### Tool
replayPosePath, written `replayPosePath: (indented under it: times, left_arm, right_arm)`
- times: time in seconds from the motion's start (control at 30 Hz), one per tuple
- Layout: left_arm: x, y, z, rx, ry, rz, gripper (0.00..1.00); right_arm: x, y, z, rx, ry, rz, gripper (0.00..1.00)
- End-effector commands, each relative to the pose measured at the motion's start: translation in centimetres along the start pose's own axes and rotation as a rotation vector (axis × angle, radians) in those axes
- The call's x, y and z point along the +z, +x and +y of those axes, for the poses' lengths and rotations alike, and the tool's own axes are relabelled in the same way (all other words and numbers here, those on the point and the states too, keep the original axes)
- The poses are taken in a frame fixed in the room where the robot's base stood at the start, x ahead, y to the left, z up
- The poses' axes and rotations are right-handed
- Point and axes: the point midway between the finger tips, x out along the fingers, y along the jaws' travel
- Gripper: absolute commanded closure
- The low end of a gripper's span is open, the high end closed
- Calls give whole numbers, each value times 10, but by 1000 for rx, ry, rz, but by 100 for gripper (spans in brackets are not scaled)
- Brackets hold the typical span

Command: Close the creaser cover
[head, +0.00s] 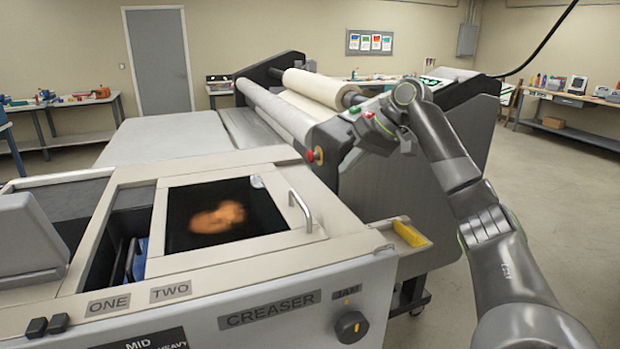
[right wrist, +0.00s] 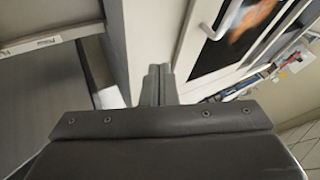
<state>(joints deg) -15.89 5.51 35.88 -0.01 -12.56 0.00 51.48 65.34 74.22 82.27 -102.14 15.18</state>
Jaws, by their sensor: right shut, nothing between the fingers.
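The creaser (head: 290,300) is the pale machine filling the front of the head view. Its cover (head: 155,235) is a light frame around a dark window with a blurred orange shape, lying flat on the top. A silver handle (head: 301,212) stands at the cover's right side. Left of the cover, a dark opening (head: 100,262) shows blue and grey parts inside. My right gripper (head: 347,163) is shut and empty, above and beyond the handle, apart from it. In the right wrist view, its closed fingers (right wrist: 158,84) point toward the creaser, with the handle (right wrist: 214,22) at upper right.
A laminator (head: 300,120) with white rolls stands right behind the creaser. A yellow piece (head: 410,234) sits in a holder on the creaser's right end, near a black knob (head: 351,327). Open floor (head: 565,190) lies at the right. Workbenches line the walls.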

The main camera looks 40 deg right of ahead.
Motion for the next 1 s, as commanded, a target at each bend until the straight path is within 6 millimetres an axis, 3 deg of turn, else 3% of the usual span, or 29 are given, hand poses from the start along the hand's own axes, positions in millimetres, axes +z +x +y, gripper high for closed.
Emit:
replayPosePath:
  times: [0.3,0.47,0.7,1.0]
  left_arm:
    - [33,-21,17,21,-16,-51,10]
    - [33,-30,16,22,-16,-52,10]
    - [9,-42,8,15,-9,-19,10]
    - [9,-44,8,14,-9,-20,10]
  right_arm:
    - [0,59,-2,-3,1,-5,100]
    - [0,93,-2,-3,2,-3,100]
    - [0,108,-29,-2,-1,-2,100]
    - [1,113,-35,1,1,0,100]
